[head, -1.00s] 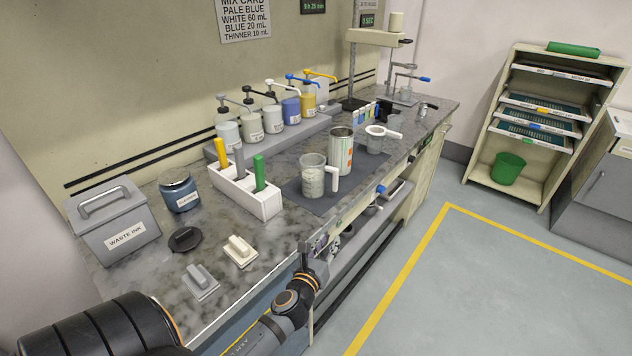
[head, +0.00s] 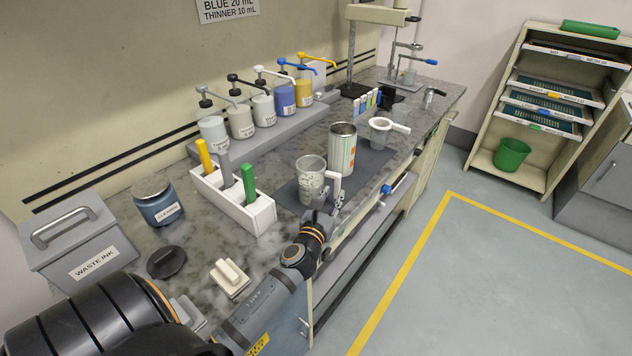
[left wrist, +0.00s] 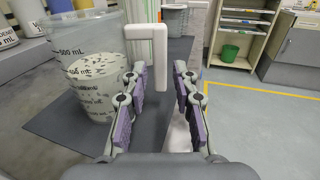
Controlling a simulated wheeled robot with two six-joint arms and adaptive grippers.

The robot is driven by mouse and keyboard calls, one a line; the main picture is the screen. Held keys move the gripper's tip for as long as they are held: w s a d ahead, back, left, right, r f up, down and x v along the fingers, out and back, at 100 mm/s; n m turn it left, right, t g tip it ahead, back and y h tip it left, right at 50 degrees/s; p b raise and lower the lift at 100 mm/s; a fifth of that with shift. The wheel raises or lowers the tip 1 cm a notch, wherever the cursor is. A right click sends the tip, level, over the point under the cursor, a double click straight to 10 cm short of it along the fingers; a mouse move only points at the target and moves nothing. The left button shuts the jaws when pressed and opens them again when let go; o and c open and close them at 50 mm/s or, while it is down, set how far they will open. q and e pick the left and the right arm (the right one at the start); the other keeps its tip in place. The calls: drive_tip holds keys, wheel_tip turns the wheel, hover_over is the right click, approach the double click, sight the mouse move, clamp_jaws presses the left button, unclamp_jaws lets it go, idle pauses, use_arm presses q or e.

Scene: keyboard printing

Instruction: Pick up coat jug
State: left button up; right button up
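The clear measuring jug (head: 309,181) with a white handle stands upright on the dark mat, holding pale, speckled contents. No "coat" label is readable on it. In the left wrist view the jug (left wrist: 92,70) fills the left side, with mL marks on its wall. Its white handle (left wrist: 159,50) is just ahead of the fingers, nearer the left finger. My left gripper (head: 328,196) is beside the jug at the bench's front edge. In the left wrist view its fingers (left wrist: 160,78) are apart, with nothing held between them. My right gripper is not in view.
A white holder (head: 240,208) with coloured-handled tools is left of the jug. Pump bottles (head: 264,108) line the wall. The floor at right is clear.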

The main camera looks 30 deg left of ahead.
sight(336, 187)
use_arm(q)
drive_tip(key=shift+w+a+r, duration=0.1)
drive_tip(key=shift+w+r, duration=0.4)
drive_tip(key=shift+w, duration=0.2)
drive_tip(key=x, duration=0.3)
drive_tip(key=shift+f+p, duration=0.2)
drive_tip(key=shift+p, duration=0.1)
drive_tip(key=shift+w+a+f, duration=0.1)
drive_tip(key=shift+w+a, duration=0.05)
drive_tip(key=shift+w, duration=0.15)
drive_tip(key=shift+s, duration=0.2)
drive_tip(key=shift+c, duration=0.6)
clamp_jaws()
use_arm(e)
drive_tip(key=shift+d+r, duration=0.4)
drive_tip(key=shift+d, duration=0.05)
